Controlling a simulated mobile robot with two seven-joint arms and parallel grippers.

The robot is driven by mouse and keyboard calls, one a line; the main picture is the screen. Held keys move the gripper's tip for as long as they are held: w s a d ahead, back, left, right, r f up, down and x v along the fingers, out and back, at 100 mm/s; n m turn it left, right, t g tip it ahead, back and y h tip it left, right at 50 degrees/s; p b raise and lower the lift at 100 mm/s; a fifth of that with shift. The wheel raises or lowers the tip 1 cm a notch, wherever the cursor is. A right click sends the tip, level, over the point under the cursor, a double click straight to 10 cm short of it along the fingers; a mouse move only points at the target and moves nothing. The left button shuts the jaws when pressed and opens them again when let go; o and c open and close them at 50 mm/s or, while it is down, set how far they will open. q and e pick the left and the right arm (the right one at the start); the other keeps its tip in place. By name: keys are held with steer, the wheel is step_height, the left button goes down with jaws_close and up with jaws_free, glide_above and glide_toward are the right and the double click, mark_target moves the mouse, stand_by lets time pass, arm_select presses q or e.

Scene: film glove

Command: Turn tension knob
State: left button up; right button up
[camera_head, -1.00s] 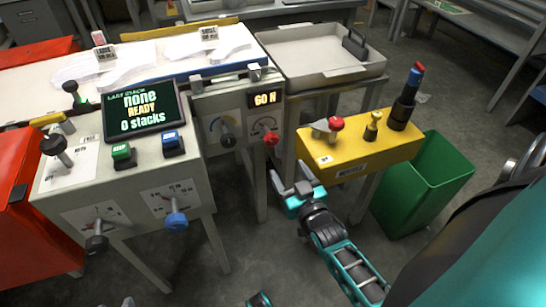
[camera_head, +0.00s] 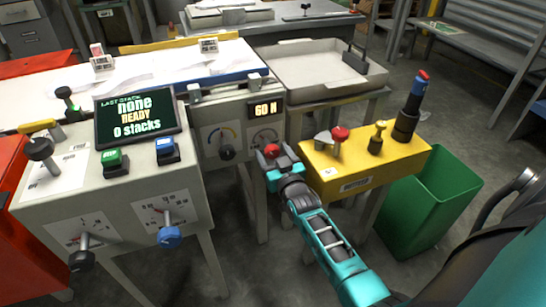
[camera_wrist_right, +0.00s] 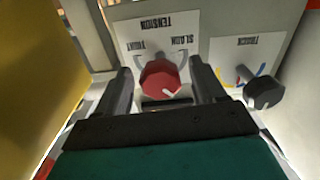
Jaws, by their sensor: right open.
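The red tension knob (camera_head: 271,151) sits on the front of the grey machine panel, below the display (camera_head: 266,109) reading 60 N. In the right wrist view the knob (camera_wrist_right: 160,78) shows under an upside-down TENSION label (camera_wrist_right: 155,24), with a white mark on its face. My right gripper (camera_head: 276,160) is at the knob in the head view. In the wrist view its open fingers (camera_wrist_right: 163,88) stand on either side of the knob, with gaps that look clear; contact cannot be told. My left gripper is not in view.
A black knob (camera_head: 227,152) with a blue-yellow dial is left of the tension knob; it also shows in the wrist view (camera_wrist_right: 265,92). A yellow box (camera_head: 372,165) with several controls stands close right of my right arm. A green bin (camera_head: 430,205) is beyond it.

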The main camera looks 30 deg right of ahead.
steer(key=shift+w, duration=0.15)
steer(key=shift+c, duration=0.2)
steer(key=c, duration=1)
